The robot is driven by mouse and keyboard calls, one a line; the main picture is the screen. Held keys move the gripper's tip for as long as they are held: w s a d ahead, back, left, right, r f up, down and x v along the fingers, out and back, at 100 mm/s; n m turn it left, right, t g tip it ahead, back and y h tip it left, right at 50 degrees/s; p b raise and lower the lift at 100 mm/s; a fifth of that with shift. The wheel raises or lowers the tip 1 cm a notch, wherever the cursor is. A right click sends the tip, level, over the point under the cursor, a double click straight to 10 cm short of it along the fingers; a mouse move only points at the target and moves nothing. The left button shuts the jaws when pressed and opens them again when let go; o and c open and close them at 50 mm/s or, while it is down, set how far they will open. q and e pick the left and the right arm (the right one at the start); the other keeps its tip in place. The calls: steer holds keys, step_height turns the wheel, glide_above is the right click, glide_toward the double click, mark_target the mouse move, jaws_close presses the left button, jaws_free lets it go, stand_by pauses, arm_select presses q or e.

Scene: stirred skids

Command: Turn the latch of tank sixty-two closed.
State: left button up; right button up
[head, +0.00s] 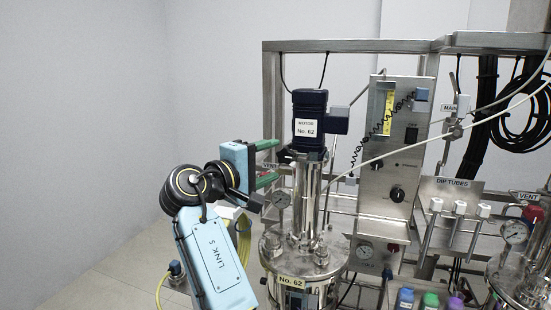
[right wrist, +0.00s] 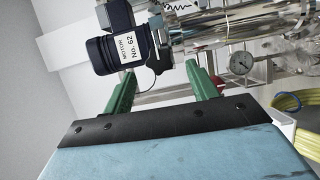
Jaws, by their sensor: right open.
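Tank sixty-two (head: 270,262) is a steel vessel labelled "No. 62", low in the middle of the head view. A steel column rises from its lid to a dark motor (head: 311,105) labelled "MOTOR No. 62"; the motor also shows in the right wrist view (right wrist: 105,55). My left gripper is out of view.
A steel control panel (head: 382,150) and a frame (head: 272,100) stand behind. Coloured-cap bottles (head: 430,299) and another tank are at right.

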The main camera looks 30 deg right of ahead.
steer(key=v, duration=0.4)
steer(key=shift+s+a, duration=0.1)
steer(key=shift+a, duration=0.05)
